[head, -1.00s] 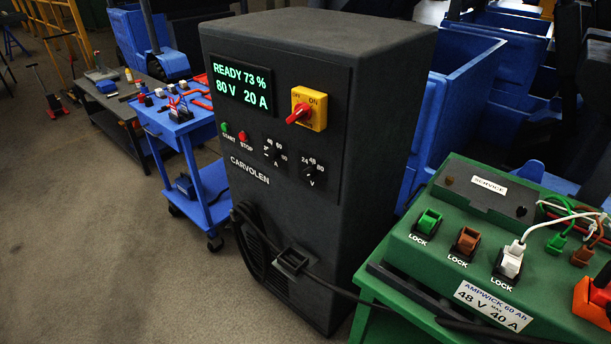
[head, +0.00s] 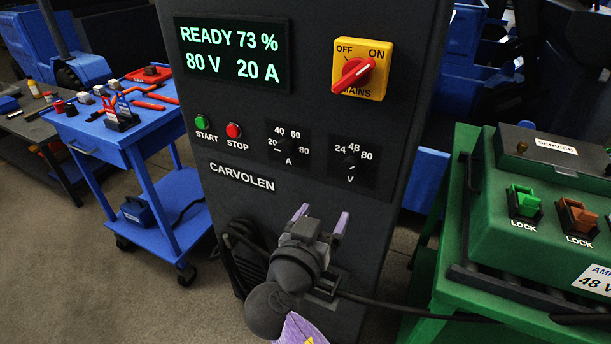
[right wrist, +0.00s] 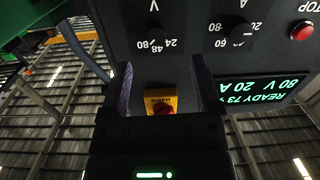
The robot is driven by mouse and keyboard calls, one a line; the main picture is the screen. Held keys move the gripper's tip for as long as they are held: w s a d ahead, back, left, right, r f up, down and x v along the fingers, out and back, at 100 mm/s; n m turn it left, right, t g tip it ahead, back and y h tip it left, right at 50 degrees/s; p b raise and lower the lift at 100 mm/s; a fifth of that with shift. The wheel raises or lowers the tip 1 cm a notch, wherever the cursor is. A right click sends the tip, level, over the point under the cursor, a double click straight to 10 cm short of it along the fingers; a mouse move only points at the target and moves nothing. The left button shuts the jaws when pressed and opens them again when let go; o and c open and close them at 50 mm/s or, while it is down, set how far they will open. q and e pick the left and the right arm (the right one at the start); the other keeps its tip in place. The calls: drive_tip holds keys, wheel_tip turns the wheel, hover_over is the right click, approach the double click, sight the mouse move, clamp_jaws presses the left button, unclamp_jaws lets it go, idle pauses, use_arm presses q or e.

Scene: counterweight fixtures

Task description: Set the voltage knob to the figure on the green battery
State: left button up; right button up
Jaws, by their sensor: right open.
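The voltage knob (head: 351,161) is a small black dial marked 24, 48, 80 and V on the dark charger's front. The charger display (head: 233,54) reads READY 73 %, 80 V, 20 A. The green battery (head: 472,230) stands at the right; its label (head: 596,281) is cut off, showing 48 V. My right gripper (head: 321,217) is open and empty, below the voltage knob and in front of the panel. In the right wrist view the knob (right wrist: 155,30) appears upside down above the open fingers (right wrist: 162,86). My left gripper is out of view.
The current knob (head: 290,145), a red STOP button (head: 234,130) and a green START button (head: 201,121) sit left of the voltage knob. The yellow mains switch (head: 375,88) is above. A cable (head: 420,309) crosses low. A blue cart (head: 130,140) stands left.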

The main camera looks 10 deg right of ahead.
sight(348, 169)
drive_tip(key=shift+m+h, duration=0.4)
drive_tip(key=shift+m, duration=0.3)
drive_tip(key=w+d, duration=0.2)
drive_tip(key=w+d+r+b, duration=0.1)
drive_tip(key=w, duration=0.2)
drive_tip(key=w+d+r, duration=0.1)
drive_tip(key=w+d, duration=0.1)
drive_tip(key=shift+w+d+r, duration=0.1)
drive_tip(key=shift+w+d, duration=0.2)
drive_tip(key=shift+w, duration=0.05)
drive_tip(key=shift+w+d, duration=0.1)
drive_tip(key=shift+w, duration=0.05)
drive_tip(key=c, duration=0.4)
clamp_jaws()
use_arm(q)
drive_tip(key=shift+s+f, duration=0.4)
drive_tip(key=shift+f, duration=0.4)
